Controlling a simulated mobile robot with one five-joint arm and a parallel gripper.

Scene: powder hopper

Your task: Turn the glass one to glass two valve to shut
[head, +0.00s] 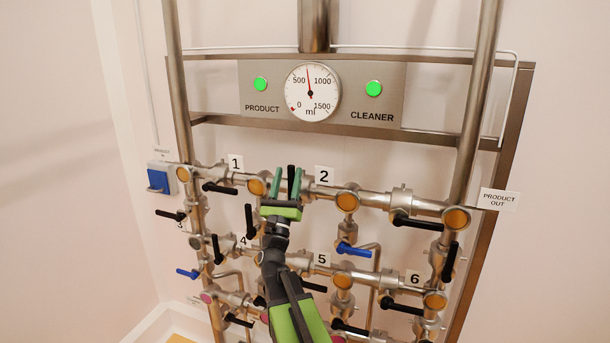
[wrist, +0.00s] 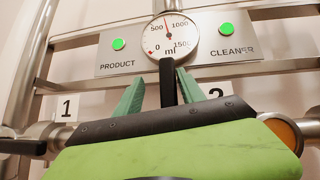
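The valve between glass one and glass two has a black handle (head: 291,176) that stands upright, across the pipe. Glass one (head: 256,187) is an orange disc near label 1, and glass two (head: 347,201) is an orange disc near label 2. My gripper (head: 287,169) is open, with its green fingers on either side of the handle. In the wrist view, the handle (wrist: 167,84) is between the fingers of my gripper (wrist: 160,72), nearer the right finger. I cannot tell if they touch. The valve body is hidden behind my gripper.
A panel with a gauge (head: 312,92) and two green lamps is above the pipes. Other black handles (head: 219,188) and a blue handle (head: 353,250) stick out close by. Lower pipes are behind my arm. A blue box (head: 158,180) is on the left wall.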

